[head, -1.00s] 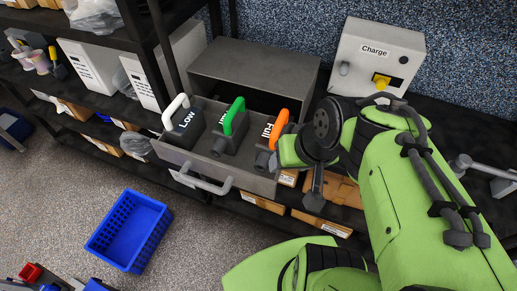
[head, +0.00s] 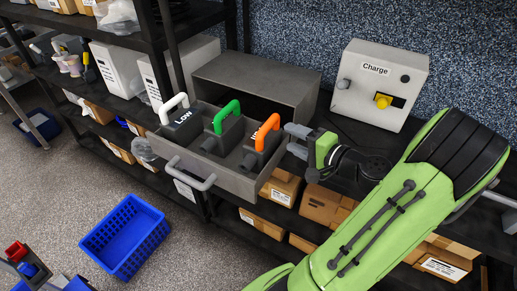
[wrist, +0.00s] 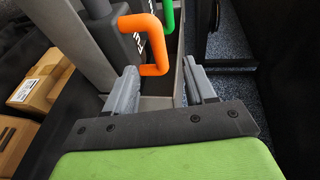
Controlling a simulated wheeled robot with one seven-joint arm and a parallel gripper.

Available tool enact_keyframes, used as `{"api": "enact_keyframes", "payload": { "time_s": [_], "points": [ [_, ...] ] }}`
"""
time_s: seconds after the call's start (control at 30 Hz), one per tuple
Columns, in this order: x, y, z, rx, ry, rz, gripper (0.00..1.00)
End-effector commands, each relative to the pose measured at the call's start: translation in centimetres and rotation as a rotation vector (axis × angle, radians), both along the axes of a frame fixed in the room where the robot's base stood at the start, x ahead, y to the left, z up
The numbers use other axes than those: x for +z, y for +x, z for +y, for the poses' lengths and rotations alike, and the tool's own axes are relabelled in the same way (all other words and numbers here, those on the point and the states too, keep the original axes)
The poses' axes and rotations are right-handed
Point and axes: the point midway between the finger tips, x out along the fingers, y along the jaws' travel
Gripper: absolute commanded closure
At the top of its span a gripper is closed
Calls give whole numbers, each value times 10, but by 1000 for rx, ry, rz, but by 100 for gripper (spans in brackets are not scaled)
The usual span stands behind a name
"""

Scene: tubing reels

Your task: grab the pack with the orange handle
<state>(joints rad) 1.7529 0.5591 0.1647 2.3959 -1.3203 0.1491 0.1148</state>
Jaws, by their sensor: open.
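The pack with the orange handle (head: 265,134) stands in the open grey drawer (head: 235,184), at its right end. Its handle also shows in the wrist view (wrist: 145,42), ahead of the jaws and a little left of their middle. A pack with a green handle (head: 227,119) stands in the middle and a pack marked LOW with a white handle (head: 176,117) at the left. My gripper (head: 296,141) is open, just right of the orange handle; in the wrist view its two fingers (wrist: 163,88) are apart with no handle between them.
A grey cabinet (head: 265,75) stands behind the drawer. A Charge box (head: 365,103) with a yellow knob is at the back right. Cardboard boxes (head: 325,206) sit on the shelf below. A blue basket (head: 108,232) stands on the floor.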

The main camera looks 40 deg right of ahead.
Motion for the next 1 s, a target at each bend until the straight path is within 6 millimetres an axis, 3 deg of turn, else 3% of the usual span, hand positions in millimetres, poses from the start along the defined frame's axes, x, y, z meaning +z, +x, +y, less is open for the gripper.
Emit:
{"api": "enact_keyframes", "payload": {
  "time_s": [0.1,0.37,0.5,0.6,0.8,0.83,1.0],
  "points": [
    [-6,30,3,7,1,0,45],
    [-14,65,4,4,-1,2,45],
    [-20,92,4,6,-1,1,45],
    [-22,103,4,3,-1,2,45],
    [-23,104,3,1,0,3,45],
    [-23,104,3,1,0,3,47],
    [-22,104,3,1,0,3,73]
  ]
}}
